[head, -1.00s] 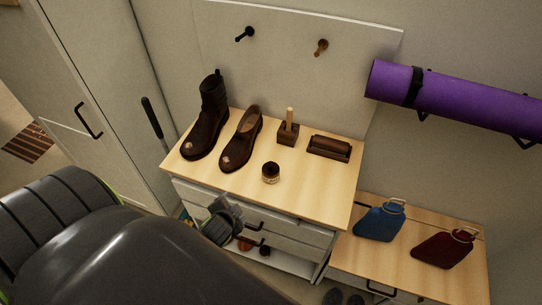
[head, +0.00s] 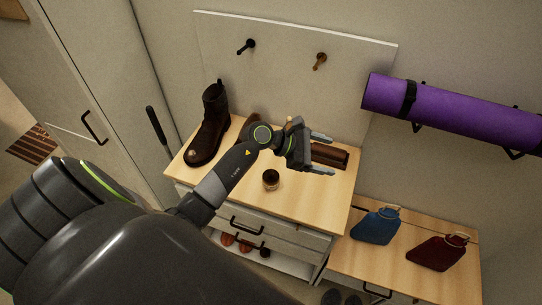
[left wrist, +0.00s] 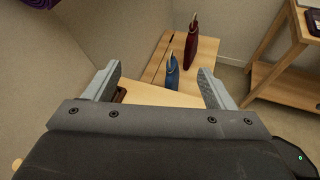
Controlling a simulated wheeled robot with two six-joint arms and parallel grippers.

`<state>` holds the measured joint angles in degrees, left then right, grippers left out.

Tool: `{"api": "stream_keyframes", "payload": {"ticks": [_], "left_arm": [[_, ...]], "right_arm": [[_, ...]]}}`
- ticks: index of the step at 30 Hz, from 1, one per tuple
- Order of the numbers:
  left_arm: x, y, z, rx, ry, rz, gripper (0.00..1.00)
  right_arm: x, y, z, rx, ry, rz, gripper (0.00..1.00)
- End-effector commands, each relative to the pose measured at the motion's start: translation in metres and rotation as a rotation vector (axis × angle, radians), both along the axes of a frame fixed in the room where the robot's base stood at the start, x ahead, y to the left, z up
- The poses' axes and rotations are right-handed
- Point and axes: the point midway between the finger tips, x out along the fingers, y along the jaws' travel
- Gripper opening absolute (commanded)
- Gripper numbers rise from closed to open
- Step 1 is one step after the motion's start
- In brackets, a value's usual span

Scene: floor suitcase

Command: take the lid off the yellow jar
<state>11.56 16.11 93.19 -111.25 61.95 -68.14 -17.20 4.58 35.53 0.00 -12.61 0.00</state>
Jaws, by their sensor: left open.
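A small jar (head: 271,180) with a dark top and a pale yellowish band stands upright on the wooden top of the cabinet, near its front middle. My left gripper (head: 322,153) is open and empty above the cabinet top, to the right of the jar and beyond it. Its two fingers point right, towards the bench side. In the left wrist view the open fingers (left wrist: 158,85) have nothing between them, and the jar does not show. My right gripper is in neither view.
A dark boot (head: 211,125) stands at the left of the cabinet top (head: 310,205). My arm partly hides a shoe and a wooden block; a brown brush (head: 330,155) lies behind my gripper.

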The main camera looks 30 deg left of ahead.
Motion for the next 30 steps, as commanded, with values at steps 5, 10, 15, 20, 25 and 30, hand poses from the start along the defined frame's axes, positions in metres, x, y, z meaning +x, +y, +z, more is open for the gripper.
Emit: {"api": "stream_keyframes", "payload": {"ticks": [5, 10, 15, 20, 25, 30], "left_arm": [[-0.001, 0.031, -0.017, 0.458, 0.021, -0.245, 0.77], [-0.007, 0.083, -0.016, 0.826, 0.131, -0.439, 0.77], [-0.016, 0.126, -0.002, 1.041, 0.268, -0.554, 0.77], [-0.022, 0.142, 0.006, 1.113, 0.336, -0.595, 0.77], [-0.023, 0.144, -0.002, 1.12, 0.345, -0.6, 0.77], [-0.023, 0.144, -0.021, 1.119, 0.344, -0.599, 0.77]], "right_arm": [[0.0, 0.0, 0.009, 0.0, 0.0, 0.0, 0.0], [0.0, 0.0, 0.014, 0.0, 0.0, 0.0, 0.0], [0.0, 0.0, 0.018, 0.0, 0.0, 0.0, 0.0], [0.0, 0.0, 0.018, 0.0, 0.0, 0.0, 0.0], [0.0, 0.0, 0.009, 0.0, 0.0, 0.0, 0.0], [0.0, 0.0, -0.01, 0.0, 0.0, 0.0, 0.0]]}}
